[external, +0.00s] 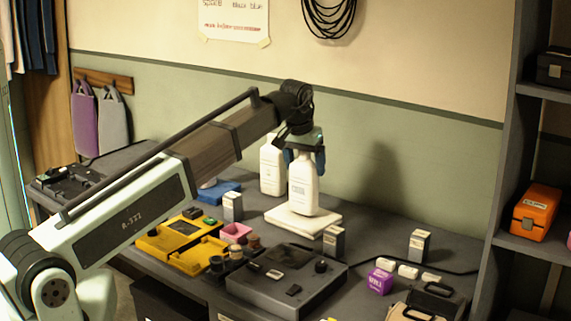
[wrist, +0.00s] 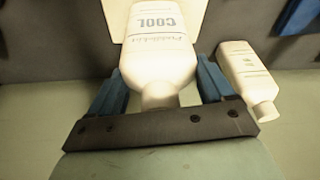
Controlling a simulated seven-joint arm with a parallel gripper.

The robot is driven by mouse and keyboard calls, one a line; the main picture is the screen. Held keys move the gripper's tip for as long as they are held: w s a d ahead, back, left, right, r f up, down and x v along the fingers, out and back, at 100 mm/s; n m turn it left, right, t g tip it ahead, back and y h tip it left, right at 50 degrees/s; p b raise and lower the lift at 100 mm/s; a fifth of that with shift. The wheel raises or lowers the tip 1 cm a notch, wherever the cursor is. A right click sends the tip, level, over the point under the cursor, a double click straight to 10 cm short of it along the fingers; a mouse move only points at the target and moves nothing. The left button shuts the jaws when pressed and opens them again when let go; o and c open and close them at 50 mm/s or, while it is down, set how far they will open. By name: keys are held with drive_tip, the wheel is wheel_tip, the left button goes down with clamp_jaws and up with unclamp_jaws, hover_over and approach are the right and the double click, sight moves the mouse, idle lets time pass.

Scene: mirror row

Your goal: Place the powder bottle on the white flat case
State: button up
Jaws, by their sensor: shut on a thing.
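The powder bottle (external: 303,188) is white with a printed label and hangs upright in my gripper (external: 305,158). In the wrist view, the blue fingers of my gripper (wrist: 162,88) are shut on both sides of the neck and shoulder of this bottle (wrist: 158,58), whose label reads COOL. The white flat case (external: 325,222) lies on the table directly under the bottle. It also shows in the wrist view (wrist: 117,12), partly hidden by the bottle. The bottle's base is at or just above the case top; I cannot tell whether they touch.
A second white bottle (external: 272,168) stands close behind and left; it is beside the right finger in the wrist view (wrist: 245,72). A blue object (external: 222,190), small boxes (external: 334,241), a yellow case (external: 180,240) and a grey device (external: 285,280) crowd the table.

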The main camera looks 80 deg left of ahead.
drive_tip(key=shift+f, duration=0.5)
drive_tip(key=o, duration=1.6)
drive_tip(key=v, duration=1.2)
